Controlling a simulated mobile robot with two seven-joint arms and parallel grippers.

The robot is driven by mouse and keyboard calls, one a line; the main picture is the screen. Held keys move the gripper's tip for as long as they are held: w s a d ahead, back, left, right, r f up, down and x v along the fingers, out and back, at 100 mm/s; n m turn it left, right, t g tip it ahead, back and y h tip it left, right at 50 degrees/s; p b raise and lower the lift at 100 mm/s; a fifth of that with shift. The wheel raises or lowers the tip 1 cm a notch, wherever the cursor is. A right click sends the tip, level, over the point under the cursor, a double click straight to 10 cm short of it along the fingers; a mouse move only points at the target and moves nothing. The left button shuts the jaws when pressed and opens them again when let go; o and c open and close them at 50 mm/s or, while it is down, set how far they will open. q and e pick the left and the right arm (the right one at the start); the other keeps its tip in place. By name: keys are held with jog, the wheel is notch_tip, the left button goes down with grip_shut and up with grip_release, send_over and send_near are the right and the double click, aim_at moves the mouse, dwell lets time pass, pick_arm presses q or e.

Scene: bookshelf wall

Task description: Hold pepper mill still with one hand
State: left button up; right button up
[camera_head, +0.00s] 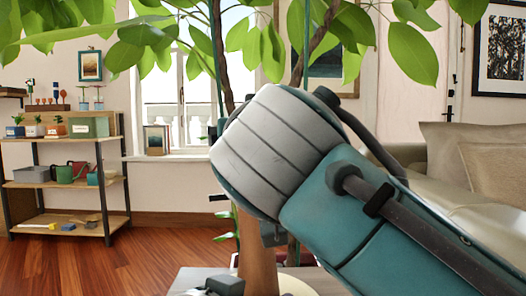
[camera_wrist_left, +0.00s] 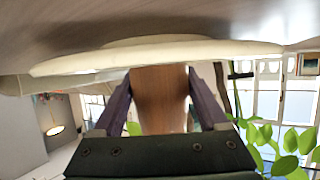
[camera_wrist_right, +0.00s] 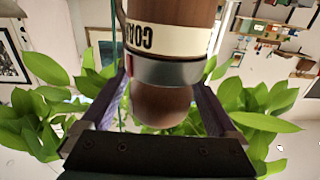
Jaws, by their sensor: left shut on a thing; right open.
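The pepper mill is a brown wooden body (camera_head: 257,258) standing low in the middle of the head view, partly hidden behind my right arm. In the left wrist view, my left gripper (camera_wrist_left: 160,76) is shut on the mill's lower wooden body (camera_wrist_left: 158,105), one finger on each side. In the right wrist view, the mill's upper part shows a cream lettered label (camera_wrist_right: 165,38), a metal ring (camera_wrist_right: 165,72) and a rounded wooden top (camera_wrist_right: 160,106). My right gripper (camera_wrist_right: 160,84) is open, with its fingers apart on either side of the ring and top.
A pale round board or plate (camera_wrist_left: 75,64) lies at the mill's foot on the table (camera_wrist_left: 60,25). A leafy plant (camera_head: 270,50) rises behind the mill. A shelf unit (camera_head: 60,173) stands at the left and a sofa (camera_head: 440,180) at the right, both farther back.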

jog(key=s+d+n+g+y, duration=0.85)
jog(key=n+y, duration=0.25)
jog(key=y, duration=0.3)
jog(key=a+r+m+t+h, duration=0.35)
jog(key=a+t, duration=0.35)
jog(key=a, duration=0.5)
jog(key=w+d+f+m+h, duration=0.1)
jog(key=d+f+m+h, duration=0.2)
jog(key=d+m+h, duration=0.3)
jog(key=w+a+h, duration=0.1)
jog(key=w+a, duration=0.2)
jog(key=w, duration=0.5)
jog(key=s+d+n+g+y, duration=0.1)
jog(key=s+d+n+y, duration=0.3)
jog(key=s, duration=0.7)
jog(key=shift+d+f+n+g+y, duration=0.25)
jog(key=shift+d+n+g+y, duration=0.1)
jog(key=shift+d+y, duration=0.55)
